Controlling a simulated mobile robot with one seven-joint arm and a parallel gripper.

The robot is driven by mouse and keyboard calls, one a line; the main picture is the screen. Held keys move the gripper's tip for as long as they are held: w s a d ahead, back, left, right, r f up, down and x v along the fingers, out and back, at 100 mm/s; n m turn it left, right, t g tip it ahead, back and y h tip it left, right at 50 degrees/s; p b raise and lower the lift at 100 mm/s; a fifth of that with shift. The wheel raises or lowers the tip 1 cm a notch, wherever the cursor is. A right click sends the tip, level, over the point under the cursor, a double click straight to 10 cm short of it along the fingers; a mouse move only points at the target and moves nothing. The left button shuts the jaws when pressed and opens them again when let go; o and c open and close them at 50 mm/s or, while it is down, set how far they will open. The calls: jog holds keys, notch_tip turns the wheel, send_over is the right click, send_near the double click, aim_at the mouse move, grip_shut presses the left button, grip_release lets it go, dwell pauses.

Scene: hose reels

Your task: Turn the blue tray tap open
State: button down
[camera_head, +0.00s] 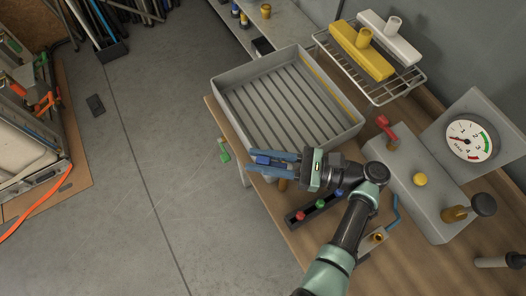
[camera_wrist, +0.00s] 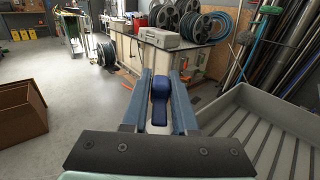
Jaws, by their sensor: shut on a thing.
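The blue tray tap (camera_head: 263,160) is at the near left corner of the grey ribbed tray (camera_head: 221,98), by the bench's edge. My gripper (camera_head: 252,162) reaches over this corner from the right, its two blue-grey fingers on either side of the tap handle. In the wrist view the blue handle (camera_wrist: 160,92) lies between the fingers, roughly in line with them, and my gripper (camera_wrist: 161,78) is shut on it. The tap's body and outlet are mostly hidden by the fingers.
A wire rack (camera_head: 378,90) with yellow and white blocks stands behind the tray. A grey box with a gauge (camera_head: 470,140), a red lever (camera_head: 386,127) and a yellow knob (camera_head: 420,179) is at right. A black strip with coloured knobs (camera_head: 297,217) lies below my gripper. Open floor is left.

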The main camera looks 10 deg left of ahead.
jog(key=s+n+g+b, duration=0.1)
jog(key=n+g+b, duration=0.1)
jog(key=g, duration=0.1)
jog(key=s+n+g+h+b, duration=0.1)
jog(key=n+g+b, duration=0.1)
jog(key=g, duration=0.1)
jog(key=s+n+g+h+b, duration=0.1)
jog(key=n+g+b, duration=0.1)
jog(key=g, duration=0.1)
jog(key=shift+d+f+g, duration=0.2)
jog(key=shift+d+g, duration=0.1)
jog(key=shift+d, duration=0.1)
jog(key=shift+r+n+g+h+b, duration=0.2)
jog(key=shift+n+g+h+b, duration=0.15)
jog(key=shift+n+b, duration=0.2)
jog(key=c, duration=0.7)
grip_release()
jog(key=shift+s, duration=0.1)
jog(key=shift+r, duration=0.1)
